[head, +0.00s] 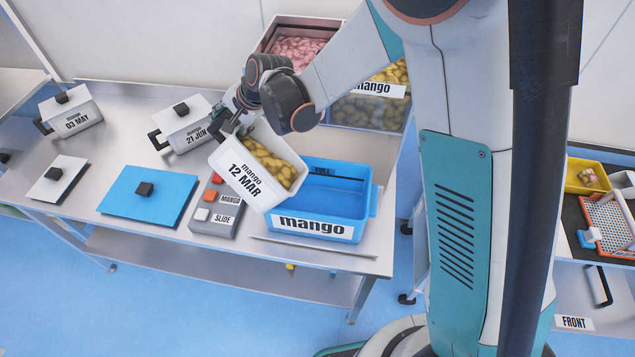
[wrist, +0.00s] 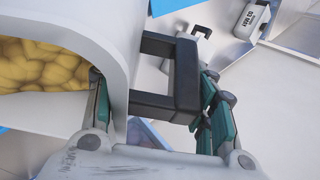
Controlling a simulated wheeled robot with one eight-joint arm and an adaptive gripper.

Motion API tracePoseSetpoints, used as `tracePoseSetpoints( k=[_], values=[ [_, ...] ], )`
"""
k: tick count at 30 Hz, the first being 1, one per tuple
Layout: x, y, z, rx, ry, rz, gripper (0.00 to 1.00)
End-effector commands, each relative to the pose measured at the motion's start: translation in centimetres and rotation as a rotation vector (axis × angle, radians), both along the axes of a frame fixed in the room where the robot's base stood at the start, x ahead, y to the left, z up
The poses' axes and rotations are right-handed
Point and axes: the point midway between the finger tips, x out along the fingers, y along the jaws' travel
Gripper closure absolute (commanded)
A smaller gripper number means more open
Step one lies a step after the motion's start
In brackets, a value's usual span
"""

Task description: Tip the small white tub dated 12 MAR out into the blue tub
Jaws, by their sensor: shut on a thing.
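The small white tub (head: 236,175) labelled "mango 12 MAR" is held in the air and tilted toward the right. Yellow mango pieces (head: 268,163) lie in it. My gripper (head: 232,124) is shut on its black handle, which shows in the wrist view (wrist: 165,108). The tub's white wall also shows there (wrist: 105,25), with yellow pieces inside. The blue tub (head: 370,200), labelled "mango", stands on the bench just right of and below the white tub. Its visible inside looks empty, with a "FULL" mark on the far wall. The white tub hides its left part.
White lidded tubs dated 03 MAY (head: 72,116) and 21 JUN (head: 184,130) stand at the back left. A white lid (head: 56,180), a blue lid (head: 147,195) and a button box (head: 216,207) lie on the steel bench. Large bins (head: 370,112) stand behind.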

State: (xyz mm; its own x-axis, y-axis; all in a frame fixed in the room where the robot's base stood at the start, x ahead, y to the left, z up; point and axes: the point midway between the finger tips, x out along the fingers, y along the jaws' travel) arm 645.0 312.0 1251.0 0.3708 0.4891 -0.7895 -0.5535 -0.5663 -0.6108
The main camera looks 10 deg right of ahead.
Motion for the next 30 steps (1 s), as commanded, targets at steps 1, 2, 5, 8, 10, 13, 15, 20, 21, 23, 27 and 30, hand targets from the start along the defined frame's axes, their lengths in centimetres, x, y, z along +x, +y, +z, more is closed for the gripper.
tracePoseSetpoints(
  k=[1,2,5,8,10,13,15,20,21,23,27,30],
  values=[
    [0.0,-0.6,0.4,0.024,-0.002,-0.005,1.0],
    [0.0,-0.8,0.5,0.038,-0.002,-0.004,1.0],
    [-0.1,-1.4,0.8,0.085,-0.006,-0.004,1.0],
    [-0.1,-1.4,0.9,0.099,-0.007,-0.001,1.0],
    [-0.1,-1.6,0.9,0.108,-0.008,-0.001,1.0],
    [-0.1,-1.7,1.1,0.122,-0.009,-0.002,1.0],
    [-0.1,-1.9,1.2,0.132,-0.01,-0.002,1.0],
    [-0.2,-2.2,1.3,0.152,-0.011,-0.001,1.0],
    [-0.2,-2.2,1.3,0.158,-0.012,-0.002,1.0],
    [-0.2,-2.3,1.5,0.166,-0.013,-0.002,1.0],
    [-0.2,-2.7,1.8,0.186,-0.014,-0.003,1.0],
    [-0.2,-2.9,1.9,0.196,-0.015,-0.002,1.0]
  ],
)
